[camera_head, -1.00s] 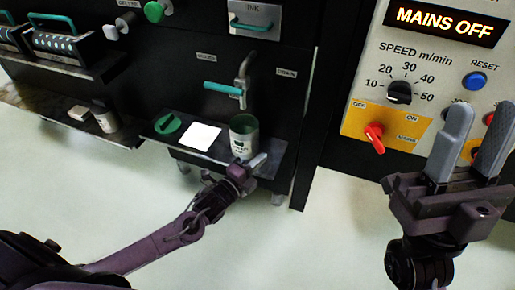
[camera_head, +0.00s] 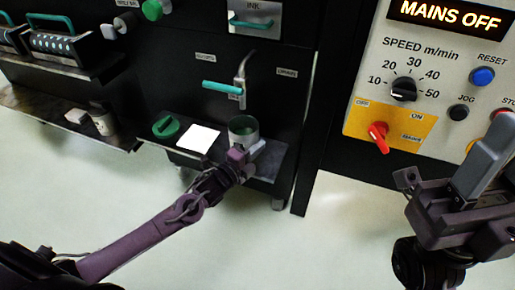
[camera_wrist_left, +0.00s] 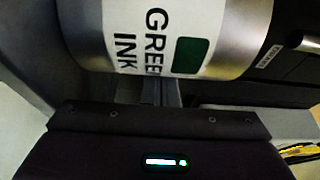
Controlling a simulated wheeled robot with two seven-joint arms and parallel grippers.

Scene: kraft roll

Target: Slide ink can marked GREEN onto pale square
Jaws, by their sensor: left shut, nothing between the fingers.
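The ink can (camera_head: 243,128) is a grey open-topped can standing upright on the dark shelf, right of the pale square (camera_head: 198,138) and apart from it. In the left wrist view the can (camera_wrist_left: 160,30) fills the top, with GREEN INK and a green patch on its label. My left gripper (camera_head: 249,151) is shut and empty at the can's front, hiding its lower part; I cannot tell whether it touches. My right gripper (camera_head: 484,168) is at the right edge, away from the can, with one grey finger clear; its opening is unclear.
A green lid (camera_head: 166,127) lies left of the square. A tap with a teal handle (camera_head: 222,86) is above the can. A control panel (camera_head: 425,75) reading MAINS OFF is at the right. Another can (camera_head: 103,122) stands on the lower left shelf.

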